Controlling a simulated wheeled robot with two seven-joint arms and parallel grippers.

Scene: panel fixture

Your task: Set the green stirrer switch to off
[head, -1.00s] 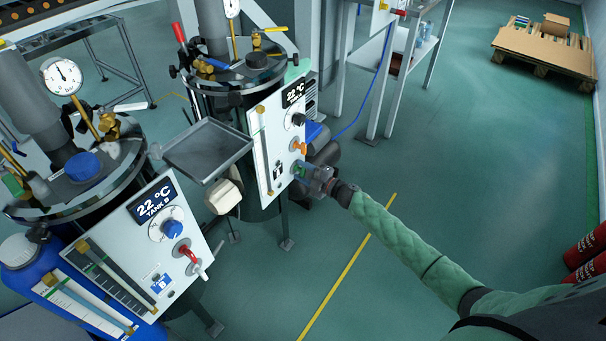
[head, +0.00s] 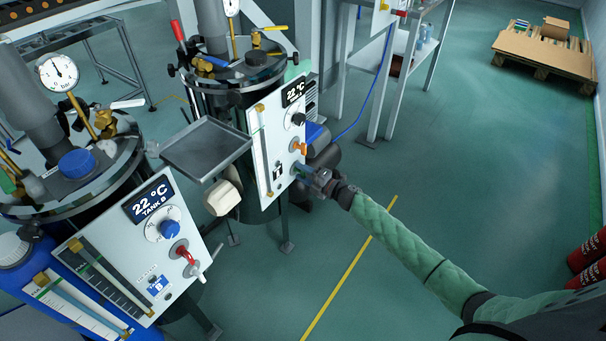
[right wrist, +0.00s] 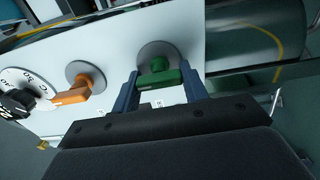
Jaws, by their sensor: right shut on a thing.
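The green stirrer switch (right wrist: 159,75) sits on a round grey plate on the white panel, in the right wrist view. My right gripper (right wrist: 160,88) is shut on it, with one blue finger on each side of the green handle. In the head view my right gripper (head: 305,172) is at the lower right of the rear tank's white panel (head: 266,150), and it hides most of the switch. I cannot read the marks by the switch. My left gripper is not in view.
An orange handle (right wrist: 72,95) and a black dial (right wrist: 17,102) are beside the green switch on the same panel. Tank B's panel (head: 140,245), with a blue dial and red handle, stands at the front left. A grey tray (head: 206,150) juts out between the tanks. Open floor lies to the right.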

